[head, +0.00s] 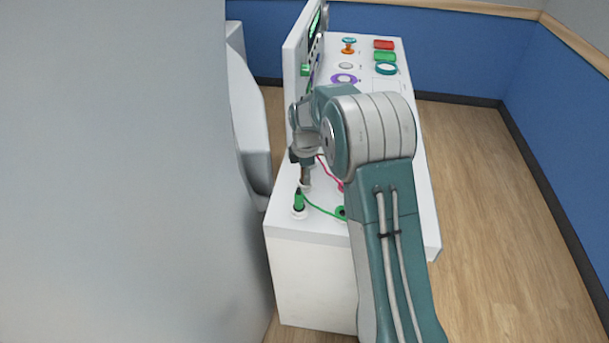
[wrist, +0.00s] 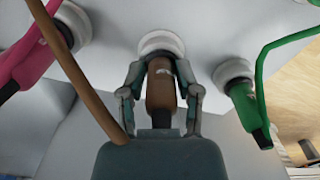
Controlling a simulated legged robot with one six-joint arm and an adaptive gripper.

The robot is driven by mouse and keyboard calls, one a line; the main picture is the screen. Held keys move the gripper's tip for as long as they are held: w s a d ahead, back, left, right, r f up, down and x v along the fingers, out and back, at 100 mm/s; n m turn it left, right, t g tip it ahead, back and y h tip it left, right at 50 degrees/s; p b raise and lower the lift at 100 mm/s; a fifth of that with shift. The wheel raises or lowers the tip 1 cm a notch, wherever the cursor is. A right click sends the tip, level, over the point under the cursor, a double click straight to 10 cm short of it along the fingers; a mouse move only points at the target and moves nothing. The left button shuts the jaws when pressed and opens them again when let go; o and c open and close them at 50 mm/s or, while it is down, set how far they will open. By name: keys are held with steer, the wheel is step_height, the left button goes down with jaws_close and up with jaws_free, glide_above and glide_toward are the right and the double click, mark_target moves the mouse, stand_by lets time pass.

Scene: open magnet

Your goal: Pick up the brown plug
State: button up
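The brown plug (wrist: 160,88) stands in a round white socket (wrist: 161,44) in the wrist view, with its brown cable running up to the left. My gripper (wrist: 160,72) is around it, one finger on each side. Narrow gaps show between the fingers and the plug, so the gripper looks open. In the head view my gripper (head: 304,160) is low over the near end of the white console, and only a small brown part of the plug (head: 302,173) shows beneath it. The arm hides much of this area.
A green plug (head: 299,201) with a green cable stands close by in its own socket. A pink plug (wrist: 22,62) is at the left in the wrist view. The white console (head: 305,235) also carries coloured buttons and a screen. A large grey body (head: 120,170) fills the left.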

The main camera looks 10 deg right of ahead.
jaws_close()
